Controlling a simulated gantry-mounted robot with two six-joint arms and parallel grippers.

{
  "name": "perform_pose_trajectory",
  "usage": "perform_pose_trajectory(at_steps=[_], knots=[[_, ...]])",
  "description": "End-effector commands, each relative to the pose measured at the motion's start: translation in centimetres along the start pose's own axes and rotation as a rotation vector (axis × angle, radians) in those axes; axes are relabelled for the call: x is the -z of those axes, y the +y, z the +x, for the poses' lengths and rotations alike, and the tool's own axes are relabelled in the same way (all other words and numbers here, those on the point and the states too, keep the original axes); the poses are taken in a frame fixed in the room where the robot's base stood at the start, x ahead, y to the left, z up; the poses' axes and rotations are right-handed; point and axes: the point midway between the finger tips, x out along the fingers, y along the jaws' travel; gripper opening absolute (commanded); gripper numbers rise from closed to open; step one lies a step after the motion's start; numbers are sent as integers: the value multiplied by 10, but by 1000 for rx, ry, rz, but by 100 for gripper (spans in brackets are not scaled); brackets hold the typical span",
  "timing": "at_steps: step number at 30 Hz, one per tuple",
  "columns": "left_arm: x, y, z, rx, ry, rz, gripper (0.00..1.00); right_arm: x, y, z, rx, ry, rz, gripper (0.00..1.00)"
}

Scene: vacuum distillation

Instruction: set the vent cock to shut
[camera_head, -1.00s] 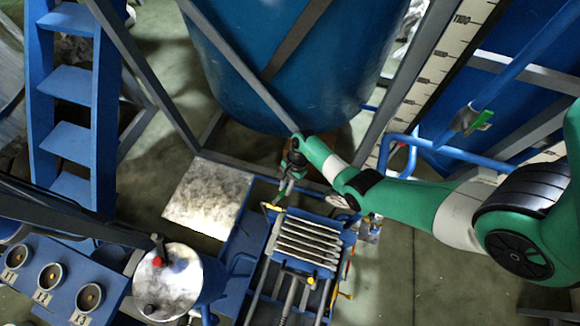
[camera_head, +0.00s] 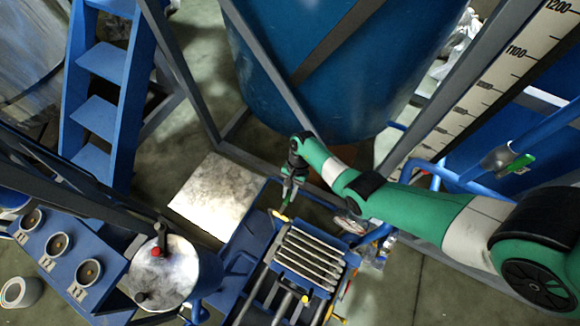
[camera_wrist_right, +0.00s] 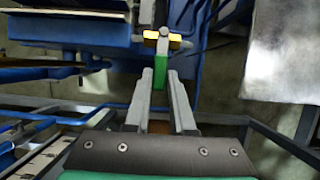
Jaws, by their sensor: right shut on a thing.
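The vent cock shows in the right wrist view as a green handle (camera_wrist_right: 160,72) below a small brass-coloured body (camera_wrist_right: 162,40). In the head view it is a small yellow and green part (camera_head: 280,216) near the upper left corner of a finned block. My right gripper (camera_head: 287,197) reaches down to it, and in the wrist view its two fingers (camera_wrist_right: 161,80) stand on either side of the green handle, shut on it. Part of the handle is hidden between the fingers. I cannot tell the cock's setting. My left gripper is not in view.
The finned block (camera_head: 309,255) lies just beside the cock. A large blue tank (camera_head: 310,70) and grey frame bars stand behind. A pale square plate (camera_head: 214,194) lies to the left. A metal-topped vessel (camera_head: 176,270) stands front left. Another green-handled valve (camera_head: 521,162) is at the right.

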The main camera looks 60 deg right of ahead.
Motion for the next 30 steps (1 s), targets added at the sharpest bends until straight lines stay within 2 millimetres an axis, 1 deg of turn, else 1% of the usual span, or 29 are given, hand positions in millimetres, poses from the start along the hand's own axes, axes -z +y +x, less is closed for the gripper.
perform_pose_trajectory(at_steps=[5, 6, 11, 19, 22, 26, 30], knots=[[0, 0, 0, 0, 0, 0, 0, 0, 0, 0, 1, 2, -3, 0], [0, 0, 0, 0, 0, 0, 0, 0, 0, 0, 1, 1, -3, 24], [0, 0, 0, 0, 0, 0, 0, 0, 0, 0, 1, 1, -2, 52], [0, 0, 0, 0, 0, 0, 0, 0, 0, 0, 1, 0, 0, 52], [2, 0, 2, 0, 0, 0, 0, 0, 0, -6, 2, 0, 0, 52], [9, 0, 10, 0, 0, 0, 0, -1, -1, -29, 5, 2, 0, 52], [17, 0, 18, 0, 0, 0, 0, -1, -1, -63, 6, 3, 0, 52]])
